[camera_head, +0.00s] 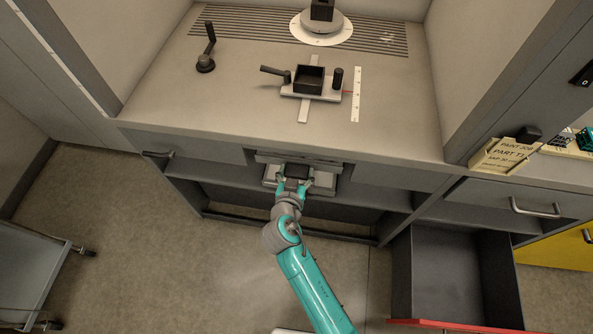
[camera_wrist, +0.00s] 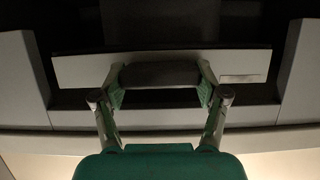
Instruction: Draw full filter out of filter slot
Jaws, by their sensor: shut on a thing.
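The full filter (camera_wrist: 245,64) shows in the wrist view as a pale front bar with a dark handle (camera_wrist: 160,75) at its middle. My gripper (camera_wrist: 160,92) is shut on that dark handle, one finger at each end. In the head view my gripper (camera_head: 296,186) reaches under the worktop to the filter slot (camera_head: 325,168), an opening in the cabinet front. The filter's pale edge shows around my fingers there. The filter's rear part is in dark shadow, so how far it sits in the slot I cannot tell.
The worktop (camera_head: 230,95) above holds a small vise-like fixture (camera_head: 309,80) and a lever (camera_head: 207,50). An open drawer (camera_head: 455,275) stands out at the lower right. A cart (camera_head: 35,265) is at the left. The floor (camera_head: 150,240) before the slot is clear.

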